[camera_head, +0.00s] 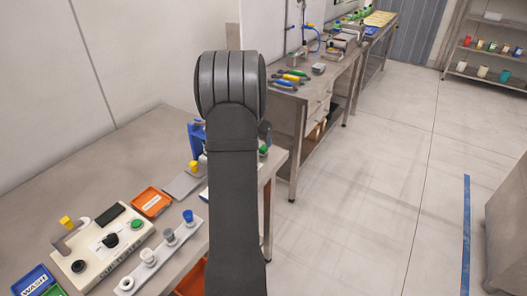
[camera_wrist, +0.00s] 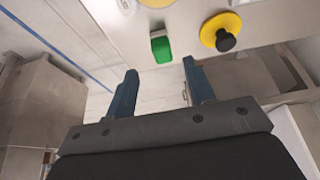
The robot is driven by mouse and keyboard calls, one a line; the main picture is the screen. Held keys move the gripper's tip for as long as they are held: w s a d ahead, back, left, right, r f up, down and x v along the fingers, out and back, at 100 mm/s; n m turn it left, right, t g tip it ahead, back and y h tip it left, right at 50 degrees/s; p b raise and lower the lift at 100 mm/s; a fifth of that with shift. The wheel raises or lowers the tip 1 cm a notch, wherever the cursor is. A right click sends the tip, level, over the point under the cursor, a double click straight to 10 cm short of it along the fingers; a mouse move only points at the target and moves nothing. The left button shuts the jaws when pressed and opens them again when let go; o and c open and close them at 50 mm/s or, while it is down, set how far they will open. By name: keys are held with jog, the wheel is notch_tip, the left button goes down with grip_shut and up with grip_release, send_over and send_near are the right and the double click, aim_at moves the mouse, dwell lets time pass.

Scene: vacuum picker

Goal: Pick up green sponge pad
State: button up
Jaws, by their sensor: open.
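My gripper (camera_wrist: 160,66) shows in the wrist view with its two blue-grey fingers apart and nothing between them. Just beyond the fingertips, a small green block (camera_wrist: 161,47) sits on a pale surface at the top; I cannot tell whether it is the green sponge pad. In the head view my arm hides the gripper. A green piece (camera_head: 55,290) shows partly at the lower left, by the blue tray, cut off by the frame edge. Another green piece (camera_head: 263,151) shows at the table's right edge beside my arm. Neither is clear enough to identify as the pad.
A blue tray marked WASH (camera_head: 30,281) and an orange tray (camera_head: 140,207) are on the table. A pale control box (camera_head: 88,262) and a strip with several knobs (camera_head: 183,236) stand between. A yellow disc with a black knob (camera_wrist: 209,31) is right of the green block.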

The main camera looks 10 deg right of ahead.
jog(key=shift+x, duration=3.15)
jog(key=shift+a, duration=0.15)
jog(key=c, duration=1)
